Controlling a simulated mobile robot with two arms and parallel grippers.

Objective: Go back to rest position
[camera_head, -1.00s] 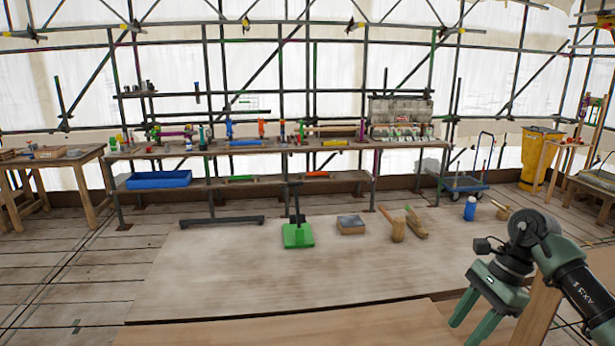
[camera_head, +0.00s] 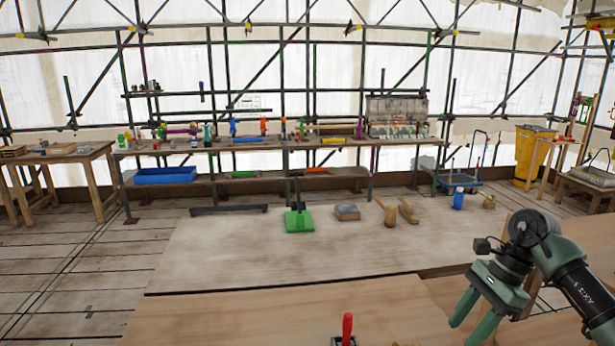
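My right gripper (camera_head: 472,315) is at the lower right, with its two green fingers apart and nothing between them. It hangs above the near wooden surface at the right. My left gripper and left arm are not in this view.
A wooden board (camera_head: 250,305) fills the near foreground, with a red-handled tool (camera_head: 347,328) at its front edge. Beyond it, a pale platform (camera_head: 300,255) holds a green dustpan-like tool (camera_head: 299,221), a block (camera_head: 347,212), brushes (camera_head: 408,211) and a blue bottle (camera_head: 458,198). A long workbench (camera_head: 270,146) stands behind.

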